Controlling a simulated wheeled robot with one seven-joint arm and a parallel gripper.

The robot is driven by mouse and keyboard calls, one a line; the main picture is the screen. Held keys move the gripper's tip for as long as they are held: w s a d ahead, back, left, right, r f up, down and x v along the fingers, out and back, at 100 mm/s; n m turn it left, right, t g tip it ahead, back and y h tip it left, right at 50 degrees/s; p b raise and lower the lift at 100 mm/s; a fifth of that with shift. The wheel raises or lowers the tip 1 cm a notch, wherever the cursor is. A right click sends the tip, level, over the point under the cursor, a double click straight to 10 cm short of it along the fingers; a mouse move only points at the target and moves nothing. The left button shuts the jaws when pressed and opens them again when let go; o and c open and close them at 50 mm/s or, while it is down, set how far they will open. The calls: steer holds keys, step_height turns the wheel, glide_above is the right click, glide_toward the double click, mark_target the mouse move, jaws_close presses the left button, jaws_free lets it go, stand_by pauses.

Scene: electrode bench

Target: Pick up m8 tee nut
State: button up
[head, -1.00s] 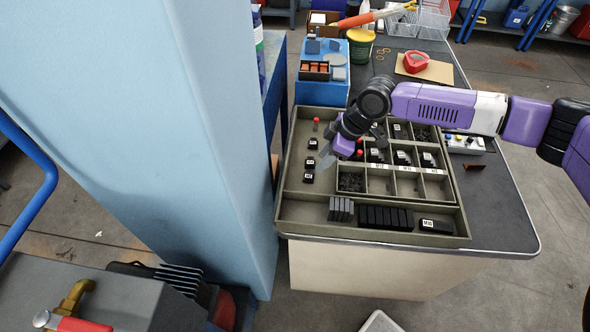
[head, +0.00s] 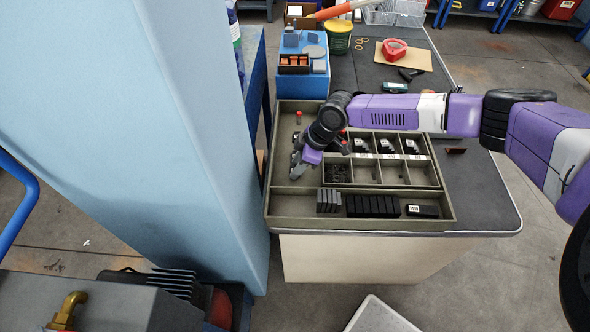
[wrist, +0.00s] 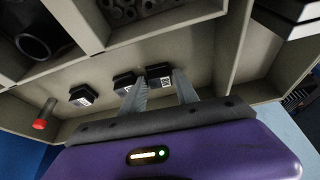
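Three small black labelled blocks, which look like the tee nuts, lie in a row on the tray's left strip in the wrist view: one block (wrist: 158,75), a middle block (wrist: 124,82) and a far-left block (wrist: 80,96). Their labels are too small to read, so I cannot tell which is M8. My gripper (wrist: 161,84) is open, its two fingertips at either side of the rightmost block, with small gaps showing.
The grey divided tray (head: 350,225) has raised walls and dividers around the strip. A red-capped pin (wrist: 42,118) stands beyond the row. Dark bars and a block marked M10 (head: 422,211) lie in the front compartment. A blue pillar (head: 200,140) stands close on the left.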

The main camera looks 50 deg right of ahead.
jaws_close()
steer(key=shift+r, duration=0.1)
